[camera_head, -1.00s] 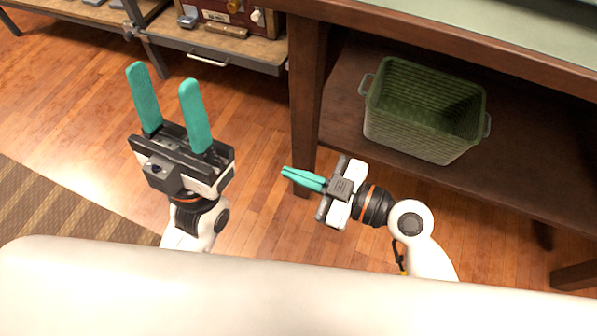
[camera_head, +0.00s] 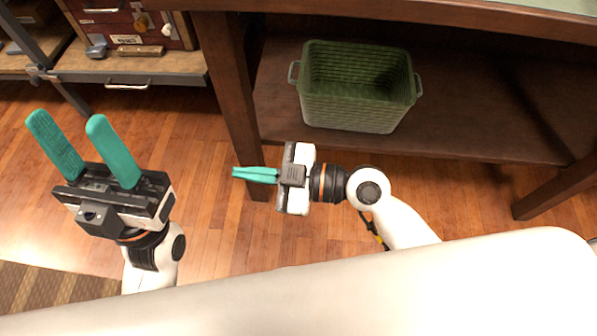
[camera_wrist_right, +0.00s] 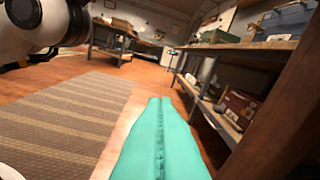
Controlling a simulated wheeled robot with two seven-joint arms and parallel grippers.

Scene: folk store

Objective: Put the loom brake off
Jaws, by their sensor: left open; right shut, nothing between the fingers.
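No loom or loom brake can be made out in these views. My left gripper (camera_head: 68,133) is at the left of the head view, its two teal fingers wide apart and empty, above the wooden floor. My right gripper (camera_head: 236,173) is near the middle of the head view, in front of the dark table leg. Its teal fingers are pressed together and point left, with nothing between them. The right wrist view also shows these closed fingers (camera_wrist_right: 158,105), pointing out over open floor.
A green basket (camera_head: 350,117) sits on the lower shelf of a dark wooden table (camera_head: 450,125). A workbench (camera_head: 160,68) with a drawer and a red-brown box (camera_head: 180,35) stands at upper left. A striped rug (camera_wrist_right: 72,115) lies on the floor. Benches line the room's far side.

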